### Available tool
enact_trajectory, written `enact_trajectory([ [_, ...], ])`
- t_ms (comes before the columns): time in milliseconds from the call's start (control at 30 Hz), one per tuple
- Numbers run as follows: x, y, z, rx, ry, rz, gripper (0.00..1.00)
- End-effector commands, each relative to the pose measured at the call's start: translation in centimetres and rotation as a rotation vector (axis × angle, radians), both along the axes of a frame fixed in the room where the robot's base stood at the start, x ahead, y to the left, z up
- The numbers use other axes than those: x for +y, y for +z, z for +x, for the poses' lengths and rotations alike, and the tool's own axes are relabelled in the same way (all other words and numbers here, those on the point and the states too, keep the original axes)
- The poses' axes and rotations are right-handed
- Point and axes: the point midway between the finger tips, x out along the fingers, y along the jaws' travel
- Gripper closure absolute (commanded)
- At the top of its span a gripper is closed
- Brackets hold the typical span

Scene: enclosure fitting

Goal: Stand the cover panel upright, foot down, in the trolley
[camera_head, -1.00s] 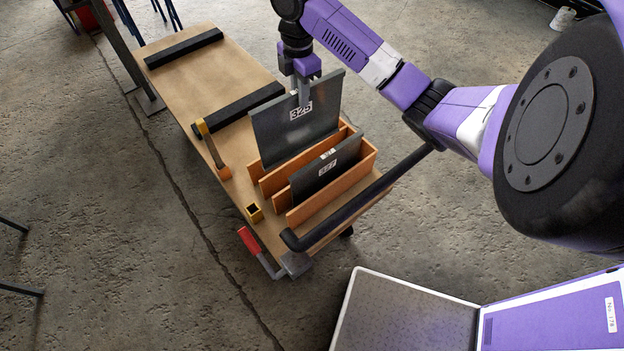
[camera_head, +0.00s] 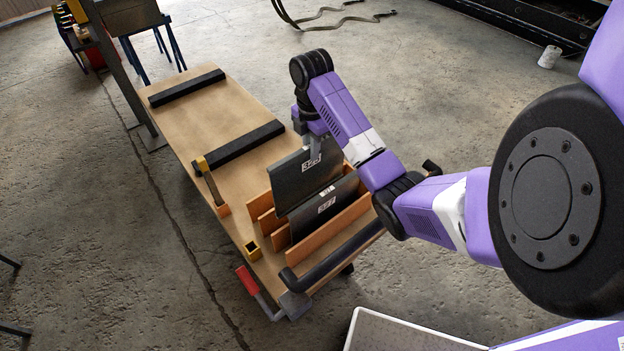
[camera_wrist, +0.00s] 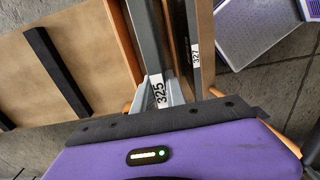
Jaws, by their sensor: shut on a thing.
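The dark cover panel labelled 325 (camera_head: 292,182) stands close to upright in a slot of the wooden rack (camera_head: 322,238) on the trolley (camera_head: 228,130). Its lower edge is hidden by the rack and by the panel in front. My gripper (camera_head: 316,148) is shut on its upper edge, near the label, and comes from above. In the wrist view the panel (camera_wrist: 147,45) shows edge-on between wooden dividers, with its label at the fingers (camera_wrist: 168,92).
A second dark panel labelled 327 (camera_head: 322,212) stands in the adjoining slot, nearer the trolley handle (camera_head: 335,262). Black strips (camera_head: 240,146) cross the bare far deck.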

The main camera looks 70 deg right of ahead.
Motion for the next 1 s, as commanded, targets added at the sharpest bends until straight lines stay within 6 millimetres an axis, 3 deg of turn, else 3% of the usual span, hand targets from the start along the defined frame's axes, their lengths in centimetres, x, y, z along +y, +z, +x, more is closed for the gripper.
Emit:
enact_trajectory([
  [500, 0.0, -6.9, -0.3, 0.006, -0.002, 0.002, 1.0],
  [767, 0.0, -8.6, -0.2, 0.006, -0.001, 0.002, 1.0],
  [1000, 0.0, -11.6, -0.3, 0.006, -0.002, 0.002, 1.0],
])
